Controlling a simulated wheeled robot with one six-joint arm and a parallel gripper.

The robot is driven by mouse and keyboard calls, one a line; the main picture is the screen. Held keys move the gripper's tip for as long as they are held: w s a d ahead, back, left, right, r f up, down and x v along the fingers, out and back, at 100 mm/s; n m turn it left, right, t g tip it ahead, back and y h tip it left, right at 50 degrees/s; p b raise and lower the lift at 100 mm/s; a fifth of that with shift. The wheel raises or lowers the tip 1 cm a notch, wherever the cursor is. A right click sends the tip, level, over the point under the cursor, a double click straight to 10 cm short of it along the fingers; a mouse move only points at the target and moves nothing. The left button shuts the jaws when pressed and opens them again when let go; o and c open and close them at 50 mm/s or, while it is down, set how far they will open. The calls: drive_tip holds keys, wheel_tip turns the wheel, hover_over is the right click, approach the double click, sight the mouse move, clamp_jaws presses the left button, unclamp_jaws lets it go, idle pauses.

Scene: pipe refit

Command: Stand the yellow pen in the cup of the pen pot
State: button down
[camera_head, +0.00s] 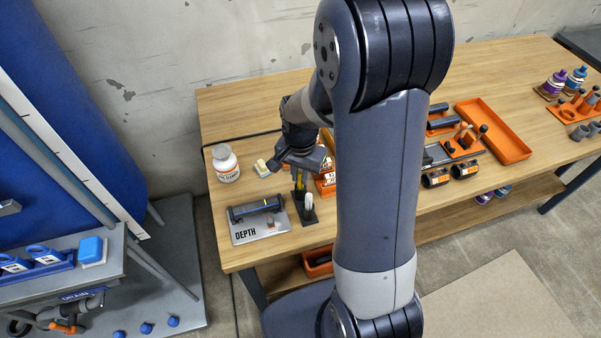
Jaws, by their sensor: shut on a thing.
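My gripper (299,168) is at the left part of the wooden bench, pointing down and shut on the yellow pen (299,182). Only a short upright yellow stretch of the pen shows below the jaws. The pen pot (306,217) is a small dark stand right below the gripper, with a pale upright item (308,202) at its front. The pen's lower end is at or just above the pot. I cannot tell whether it is inside the cup.
A white bottle (226,164) and a small yellowish block (262,168) stand left of the gripper. A grey plate marked DEPTH (262,229) lies in front-left. Orange-labelled items (326,183) sit close on the right, partly hidden by my arm. An orange tray (494,130) lies farther right.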

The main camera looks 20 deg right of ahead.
drive_tip(key=c, duration=1.1)
unclamp_jaws()
drive_tip(key=shift+c, duration=0.2)
drive_tip(key=shift+r, duration=0.15)
drive_tip(key=shift+r+p, duration=2.95)
drive_tip(key=shift+r, duration=0.7)
drive_tip(key=shift+f, duration=0.2)
wheel_tip(320, 180, down, 7)
drive_tip(key=b, duration=0.6)
drive_tip(key=shift+f, duration=0.15)
